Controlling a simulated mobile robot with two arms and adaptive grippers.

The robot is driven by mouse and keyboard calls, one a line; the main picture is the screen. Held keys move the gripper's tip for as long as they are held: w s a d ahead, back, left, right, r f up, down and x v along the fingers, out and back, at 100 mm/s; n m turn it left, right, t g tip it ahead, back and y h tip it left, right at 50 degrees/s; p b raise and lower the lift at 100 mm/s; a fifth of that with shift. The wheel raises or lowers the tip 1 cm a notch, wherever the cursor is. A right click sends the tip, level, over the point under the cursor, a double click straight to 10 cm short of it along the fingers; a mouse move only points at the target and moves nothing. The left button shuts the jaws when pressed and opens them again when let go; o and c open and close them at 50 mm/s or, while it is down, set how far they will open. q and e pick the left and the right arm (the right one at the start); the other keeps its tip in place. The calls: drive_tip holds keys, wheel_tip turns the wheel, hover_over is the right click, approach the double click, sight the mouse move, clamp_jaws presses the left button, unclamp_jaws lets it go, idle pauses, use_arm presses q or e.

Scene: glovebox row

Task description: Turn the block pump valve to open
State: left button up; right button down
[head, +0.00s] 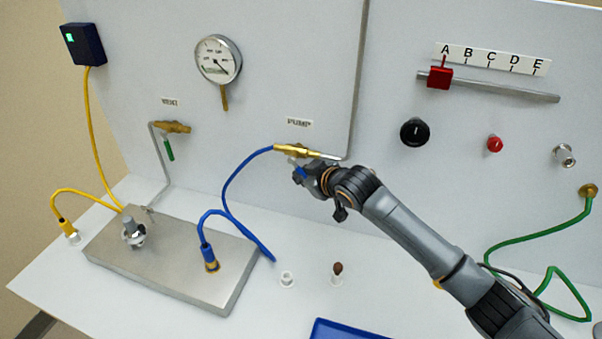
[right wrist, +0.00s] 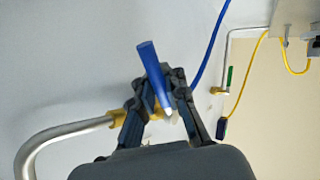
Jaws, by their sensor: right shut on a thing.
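The pump valve (head: 292,149) is a brass body on the white panel under the PUMP label (head: 299,122). A blue hose joins its left end and a steel pipe its right end. My right gripper (head: 303,172) is at the valve from below right, shut on its blue handle. The gripper hides most of the handle in the head view. In the right wrist view the blue handle (right wrist: 148,56) stands between the fingers of my right gripper (right wrist: 158,88), crosswise to the steel pipe (right wrist: 65,134). My left gripper is not in view.
A vent valve (head: 174,127) with a hanging green handle and a gauge (head: 218,59) are left on the panel. A metal block (head: 175,270) with blue and yellow hoses stands on the bench. A red slider (head: 440,77) and knobs are right. A blue tray (head: 345,330) is in front.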

drive_tip(key=c, duration=1.6)
unclamp_jaws()
drive_tip(key=shift+s+f, duration=0.15)
drive_tip(key=shift+f, duration=0.05)
drive_tip(key=shift+o, duration=1.1)
drive_tip(key=shift+s+d+r, duration=0.1)
drive_tip(key=shift+d+r, duration=0.05)
drive_tip(key=shift+r, duration=0.1)
drive_tip(key=v, duration=1.2)
drive_tip(key=shift+c, duration=0.4)
